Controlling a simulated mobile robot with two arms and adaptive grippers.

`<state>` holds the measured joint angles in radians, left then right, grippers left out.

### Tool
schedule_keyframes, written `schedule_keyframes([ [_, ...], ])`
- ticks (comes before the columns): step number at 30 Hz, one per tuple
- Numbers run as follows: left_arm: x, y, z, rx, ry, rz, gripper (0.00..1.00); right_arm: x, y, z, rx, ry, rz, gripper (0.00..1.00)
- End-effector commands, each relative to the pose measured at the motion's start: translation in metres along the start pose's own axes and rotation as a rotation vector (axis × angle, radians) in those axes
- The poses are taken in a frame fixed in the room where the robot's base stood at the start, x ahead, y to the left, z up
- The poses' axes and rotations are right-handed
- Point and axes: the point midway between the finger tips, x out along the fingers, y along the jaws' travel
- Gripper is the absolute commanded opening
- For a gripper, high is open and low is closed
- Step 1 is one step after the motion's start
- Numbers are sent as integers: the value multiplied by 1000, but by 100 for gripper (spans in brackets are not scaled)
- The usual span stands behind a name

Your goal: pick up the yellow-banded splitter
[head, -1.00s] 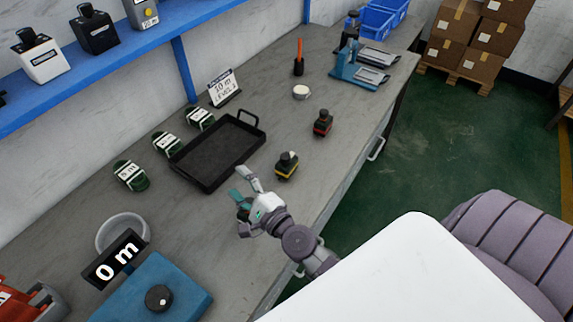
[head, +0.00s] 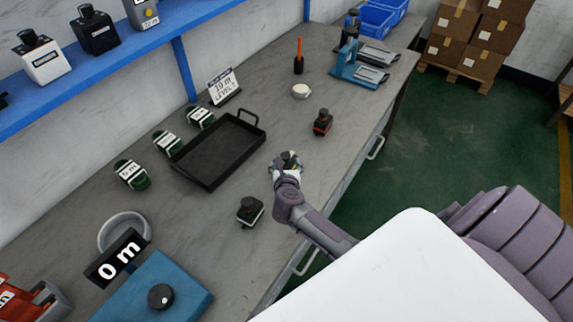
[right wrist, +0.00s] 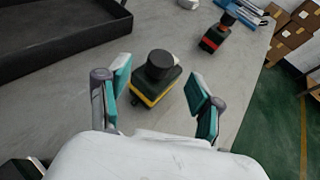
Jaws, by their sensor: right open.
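The yellow-banded splitter (right wrist: 157,80) is a dark block with a black round knob on top and a yellow band around its lower part. In the right wrist view it stands upright on the bench between the two teal-padded fingers of my right gripper (right wrist: 159,74). The fingers are open, with a gap showing on either side of the splitter. In the head view my right gripper (head: 286,163) is at the splitter and hides most of it. My left gripper is not in view.
A red-banded splitter (head: 322,122) stands farther back, and a white-banded one (head: 250,211) stands nearer. A black tray (head: 205,178) lies to the left. A white round piece (head: 301,91) and a blue fixture (head: 352,72) are farther along the bench (head: 262,280).

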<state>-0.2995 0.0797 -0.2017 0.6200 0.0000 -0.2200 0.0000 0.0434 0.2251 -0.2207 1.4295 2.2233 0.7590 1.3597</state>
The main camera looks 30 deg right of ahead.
Motion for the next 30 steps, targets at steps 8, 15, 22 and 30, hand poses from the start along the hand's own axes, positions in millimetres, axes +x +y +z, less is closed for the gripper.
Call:
schedule_keyframes([
  [8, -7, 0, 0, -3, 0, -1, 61, 28, -1, 6, -5, -2, -1, 65],
  [15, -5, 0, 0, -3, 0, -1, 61, 53, -1, 4, -2, 0, 0, 65],
  [22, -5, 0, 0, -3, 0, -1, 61, 54, -1, 3, -2, 1, 1, 65],
  [30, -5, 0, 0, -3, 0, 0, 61, 54, -1, 4, -2, 0, 1, 24],
])
